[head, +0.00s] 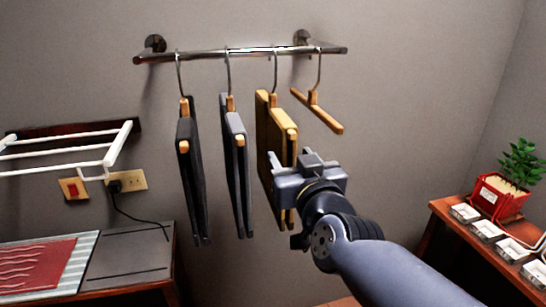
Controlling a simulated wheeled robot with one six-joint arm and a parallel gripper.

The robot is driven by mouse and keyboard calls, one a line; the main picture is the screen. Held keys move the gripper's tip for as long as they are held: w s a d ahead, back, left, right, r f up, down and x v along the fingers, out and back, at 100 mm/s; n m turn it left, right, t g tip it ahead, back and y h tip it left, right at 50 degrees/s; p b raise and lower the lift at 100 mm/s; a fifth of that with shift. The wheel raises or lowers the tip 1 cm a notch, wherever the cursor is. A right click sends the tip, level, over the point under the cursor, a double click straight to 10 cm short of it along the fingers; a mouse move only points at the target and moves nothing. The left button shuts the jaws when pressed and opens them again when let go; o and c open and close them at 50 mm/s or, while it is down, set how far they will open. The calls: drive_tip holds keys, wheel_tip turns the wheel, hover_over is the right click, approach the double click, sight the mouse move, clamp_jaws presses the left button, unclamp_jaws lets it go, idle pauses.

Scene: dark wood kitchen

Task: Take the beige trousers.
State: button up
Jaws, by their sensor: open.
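The beige trousers (269,128), a yellowish-tan folded pair, hang from a wooden hanger on the metal wall rail (240,52). They are third from the left, between the grey trousers and an empty wooden hanger (317,108). My gripper (278,170) is in front of the trousers' lower half and hides part of them. It is open; I cannot tell whether its fingers touch or straddle the cloth.
Black trousers (190,180) and grey trousers (236,180) hang to the left. A white rack (70,150) is on the wall at far left above a low table (130,255). A wooden table at right holds a red planter (500,196) and several small trays.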

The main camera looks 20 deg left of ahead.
sight(276, 132)
drive_tip(key=shift+f+x, duration=0.15)
drive_tip(key=shift+x, duration=1.1)
drive_tip(key=shift+f+x, duration=0.15)
drive_tip(key=shift+x, duration=1.05)
drive_tip(key=shift+c, duration=0.4)
clamp_jaws()
drive_tip(key=shift+r, duration=0.1)
